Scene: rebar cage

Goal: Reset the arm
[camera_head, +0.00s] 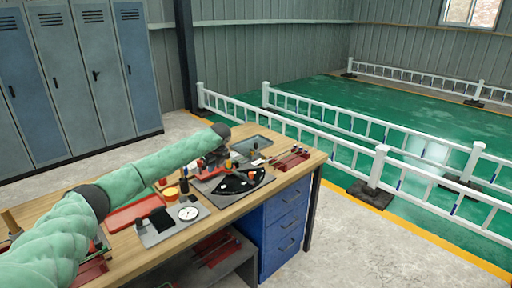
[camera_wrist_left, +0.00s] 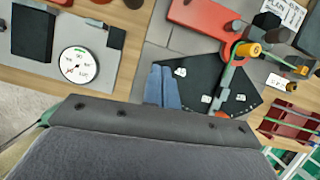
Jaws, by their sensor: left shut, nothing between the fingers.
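My left arm reaches in from the left over the workbench in the head view. In the left wrist view the two blue-grey fingers (camera_wrist_left: 162,72) are together and empty, above the left part of the plate (camera_wrist_left: 200,76). A thin grey-green bar (camera_wrist_left: 228,78) lies across the plate, with a yellow knob (camera_wrist_left: 248,49) at its upper end and a red-orange lower end. The fingers are left of the bar, apart from it. My right gripper is not in view.
A round white dial (camera_head: 188,213) and a black block (camera_head: 161,221) rest on a grey board left of the plate. A red tray (camera_head: 292,159) is at the bench's right end. Blue drawers (camera_head: 287,213) are below. Lockers and white railings stand beyond.

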